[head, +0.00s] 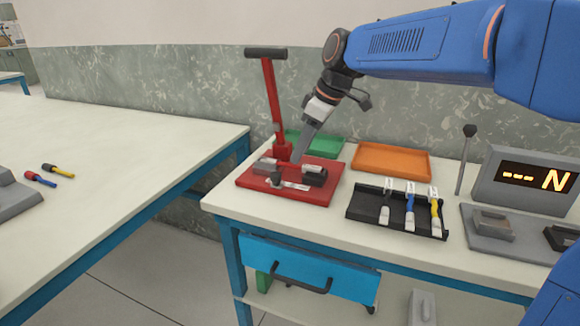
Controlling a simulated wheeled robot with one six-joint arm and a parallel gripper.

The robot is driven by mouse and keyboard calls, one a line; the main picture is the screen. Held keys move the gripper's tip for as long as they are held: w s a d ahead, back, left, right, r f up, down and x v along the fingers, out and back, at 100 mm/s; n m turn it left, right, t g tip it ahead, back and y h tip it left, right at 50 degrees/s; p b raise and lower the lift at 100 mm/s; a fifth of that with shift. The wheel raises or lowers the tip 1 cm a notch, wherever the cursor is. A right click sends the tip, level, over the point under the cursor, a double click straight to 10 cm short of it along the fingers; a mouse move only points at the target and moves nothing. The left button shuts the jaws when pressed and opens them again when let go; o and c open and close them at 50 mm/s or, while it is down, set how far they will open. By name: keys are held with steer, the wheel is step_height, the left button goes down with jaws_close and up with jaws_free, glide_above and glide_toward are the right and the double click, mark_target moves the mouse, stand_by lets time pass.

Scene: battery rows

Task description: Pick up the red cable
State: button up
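My gripper (303,152) points down over the red press fixture (325,197), its grey fingers close to the fixture's middle. From this angle I cannot tell whether the fingers are apart or shut, or whether they touch anything. A small pale piece (290,185) lies low on the fixture between dark and grey blocks. It may be the end of a cable, but red on the red plate is hard to make out. The black tray (368,214) holds cables with pale ends, among them a blue one (410,203) and a yellow one (436,211); no red one is plain there.
The fixture's red lever (270,95) stands upright beside my gripper. Green (322,143) and orange (391,162) trays lie behind. A display unit (535,180) reading "--- N" stands at right. Red-handled (40,180) and yellow-handled (58,171) tools lie on the left table.

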mark_target(305, 167)
steer(key=shift+x, duration=1.8)
steer(key=shift+d, duration=0.1)
jaws_close()
steer(key=shift+r, duration=0.1)
